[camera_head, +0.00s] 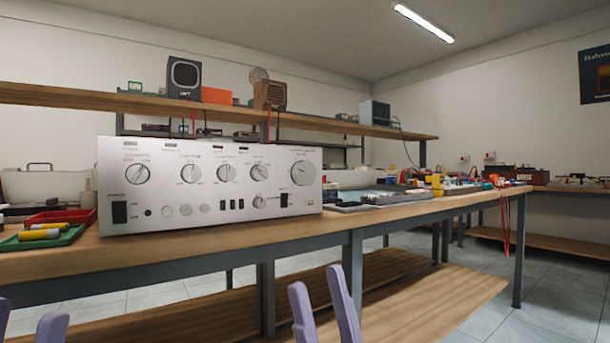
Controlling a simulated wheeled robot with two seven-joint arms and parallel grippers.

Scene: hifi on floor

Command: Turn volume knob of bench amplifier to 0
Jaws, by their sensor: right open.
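The bench amplifier (150,215) is a silver box standing on the wooden bench, its front panel facing me. Its largest knob (303,173), at the right of the panel, looks like the volume knob; its label and scale are too small to read. My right gripper (323,303) shows as two purple fingers, apart and empty, at the bottom edge, below and in front of the bench and clear of the amplifier. My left gripper (27,322) shows only partly in the bottom left corner, its purple fingers apart and nothing visible between them.
Smaller knobs (227,173) and a power switch (119,212) share the panel. Trays (50,237) with yellow items lie left of the amplifier. Tools and parts (437,185) lie to its right. The bench's front edge (200,257) lies between my grippers and the amplifier.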

